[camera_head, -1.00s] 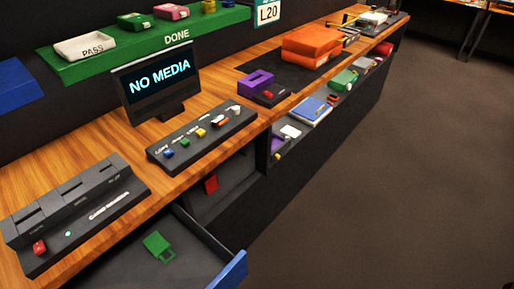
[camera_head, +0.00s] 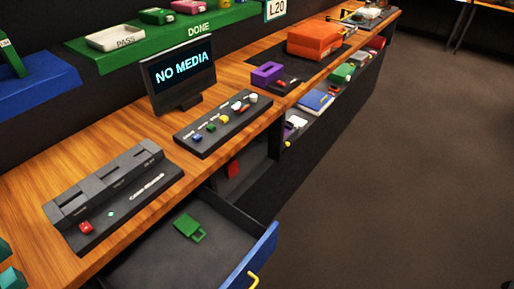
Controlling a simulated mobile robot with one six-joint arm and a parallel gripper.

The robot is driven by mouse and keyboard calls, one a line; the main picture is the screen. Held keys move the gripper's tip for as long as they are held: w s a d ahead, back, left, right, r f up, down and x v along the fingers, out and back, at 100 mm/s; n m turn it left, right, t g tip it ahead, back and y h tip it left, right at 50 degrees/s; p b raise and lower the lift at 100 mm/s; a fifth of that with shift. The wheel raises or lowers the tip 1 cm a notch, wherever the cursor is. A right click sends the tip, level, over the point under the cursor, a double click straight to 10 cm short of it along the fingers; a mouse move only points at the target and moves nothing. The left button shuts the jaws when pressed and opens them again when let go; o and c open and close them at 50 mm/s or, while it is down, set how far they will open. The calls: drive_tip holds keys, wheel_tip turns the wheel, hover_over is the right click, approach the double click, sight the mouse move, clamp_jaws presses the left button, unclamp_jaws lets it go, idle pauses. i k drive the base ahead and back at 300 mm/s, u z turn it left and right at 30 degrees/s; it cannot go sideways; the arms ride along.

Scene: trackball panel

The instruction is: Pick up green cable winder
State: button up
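A green object (camera_head: 189,227), flat with a loop-like opening at one end, lies in the open drawer (camera_head: 165,262) below the bench. It looks like the green cable winder. It lies toward the back left of the drawer floor, apart from the walls that show. My gripper is not in view.
The drawer's blue front (camera_head: 252,262) with a yellow handle (camera_head: 252,281) juts out over the floor. Above it, the wooden bench (camera_head: 30,200) holds a dark card reader (camera_head: 112,195), a screen (camera_head: 180,75) and a button panel (camera_head: 222,124). Open floor (camera_head: 400,180) lies to the right.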

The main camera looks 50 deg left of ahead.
sight(185, 225)
drive_tip(key=u, duration=0.05)
drive_tip(key=k, duration=2.25)
drive_tip(key=u, duration=1.1)
drive_tip(key=i, duration=1.5)
